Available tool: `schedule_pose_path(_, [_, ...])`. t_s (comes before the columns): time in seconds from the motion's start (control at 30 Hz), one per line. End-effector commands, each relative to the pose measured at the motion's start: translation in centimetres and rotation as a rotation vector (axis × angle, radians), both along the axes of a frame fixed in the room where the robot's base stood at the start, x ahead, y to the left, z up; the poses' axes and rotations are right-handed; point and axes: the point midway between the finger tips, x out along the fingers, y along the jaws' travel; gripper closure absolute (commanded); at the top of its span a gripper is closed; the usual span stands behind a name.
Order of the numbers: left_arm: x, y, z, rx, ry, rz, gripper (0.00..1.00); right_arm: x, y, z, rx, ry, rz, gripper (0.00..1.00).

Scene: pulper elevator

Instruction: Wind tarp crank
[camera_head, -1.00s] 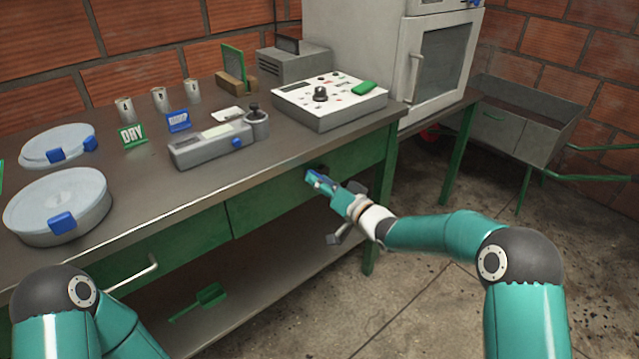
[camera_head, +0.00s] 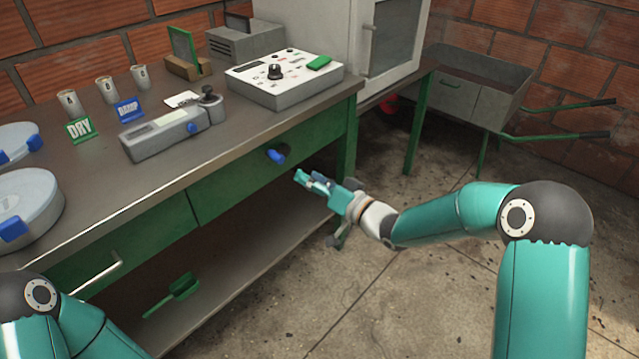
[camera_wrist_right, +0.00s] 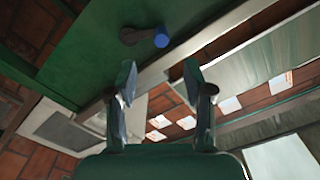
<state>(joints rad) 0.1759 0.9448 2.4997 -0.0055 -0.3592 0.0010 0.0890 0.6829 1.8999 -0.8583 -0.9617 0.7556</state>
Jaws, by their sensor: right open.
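A small crank with a blue handle (camera_head: 276,156) sticks out of the green front panel of the bench, near its right end. In the right wrist view its dark arm (camera_wrist_right: 132,37) ends in the round blue handle (camera_wrist_right: 161,39), beyond the fingertips. My right gripper (camera_head: 299,177) is just right of and below the handle, apart from it. In the right wrist view, my right gripper (camera_wrist_right: 159,73) has its fingers spread with nothing between them. My left arm shows at the lower left, but its gripper is out of view. No tarp can be made out.
The bench top (camera_head: 90,205) holds a control box (camera_head: 285,78), a grey meter (camera_head: 165,135), several cups and round lidded containers. A green scoop (camera_head: 175,293) lies on the lower shelf. A wheelbarrow (camera_head: 478,90) stands at the back right.

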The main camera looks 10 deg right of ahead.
Motion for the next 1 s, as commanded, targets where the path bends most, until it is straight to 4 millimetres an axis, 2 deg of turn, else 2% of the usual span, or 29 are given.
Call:
schedule_pose_path(0.2, [0.0,0.0,0.0,0.0,0.0,0.0,0.6,-1.7,-1.3,0.0,-0.001,-0.001,0.0,0.48])
schedule_pose_path(0.5, [0.0,0.0,-0.1,0.0,0.0,0.0,0.6,-1.9,-1.4,0.0,-0.001,-0.001,0.0,0.48])
schedule_pose_path(0.57, [0.0,0.0,-0.1,0.0,0.0,0.0,0.6,-1.9,-1.4,-0.2,-0.002,0.003,-0.001,0.58])
schedule_pose_path(0.67, [0.0,0.0,-0.1,0.0,0.0,0.0,0.6,-2.1,-1.5,-1.9,-0.015,0.044,-0.019,0.75])
schedule_pose_path(0.77, [0.0,0.0,-0.1,0.0,0.0,0.0,0.6,-3.2,-1.7,-6.6,-0.061,0.161,-0.063,0.92])
schedule_pose_path(0.8, [0.0,0.0,-0.1,0.0,0.0,0.0,0.6,-4.1,-1.8,-9.3,-0.09,0.232,-0.084,0.98])
schedule_pose_path(0.87, [0.0,0.0,-0.1,0.0,0.0,0.0,0.6,-6.2,-2.0,-13.9,-0.145,0.357,-0.109,1.0])
schedule_pose_path(0.9, [0.0,0.0,-0.1,0.0,0.0,0.0,0.6,-8.2,-2.1,-17.1,-0.188,0.452,-0.12,1.0])
schedule_pose_path(0.97, [0.0,0.0,-0.1,0.0,0.0,0.0,0.6,-11.9,-2.1,-21.7,-0.253,0.603,-0.123,1.0])
schedule_pose_path(1.0, [0.0,0.0,-0.1,0.0,0.0,0.0,0.6,-14.7,-2.1,-24.4,-0.296,0.703,-0.116,1.0])
